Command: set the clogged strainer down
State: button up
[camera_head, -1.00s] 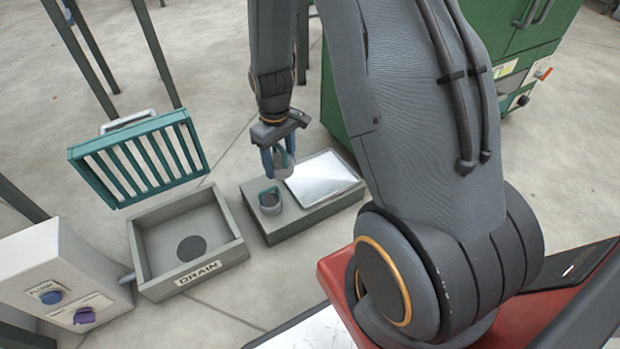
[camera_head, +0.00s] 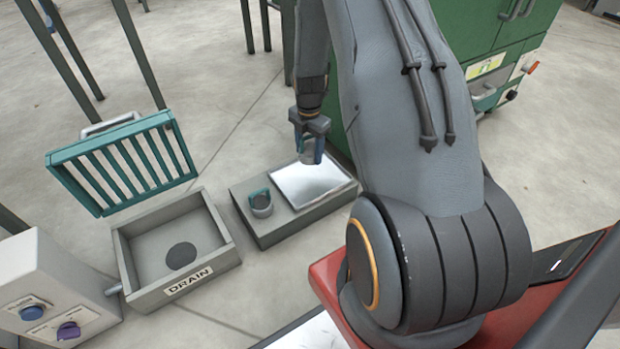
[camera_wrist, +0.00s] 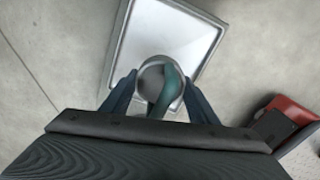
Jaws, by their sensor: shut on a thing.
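My gripper (camera_head: 310,150) is shut on a strainer (camera_head: 307,155), a small grey cup with a teal handle. It hangs above the back part of a shiny tray (camera_head: 318,187) on the low grey block. In the wrist view the strainer (camera_wrist: 158,82) sits between my two dark blue fingers, with the tray (camera_wrist: 172,40) behind it. Whether the strainer touches the tray is unclear. A second, similar strainer (camera_head: 260,203) with a teal handle stands on the block, left of the tray. What is inside the held strainer cannot be made out.
A grey drain basin (camera_head: 140,255) labelled DRAIN stands left of the block (camera_head: 290,232), its slatted teal lid (camera_head: 125,165) raised. A control box (camera_head: 45,285) with blue and purple knobs is at lower left. A green cabinet (camera_head: 440,90) stands behind.

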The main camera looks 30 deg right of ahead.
aim_at(309, 179)
notch_tip(309, 179, down, 10)
jog(key=b, duration=0.5)
jog(key=shift+f, duration=0.1)
jog(key=o, duration=1.1)
jog(key=shift+o, duration=0.2)
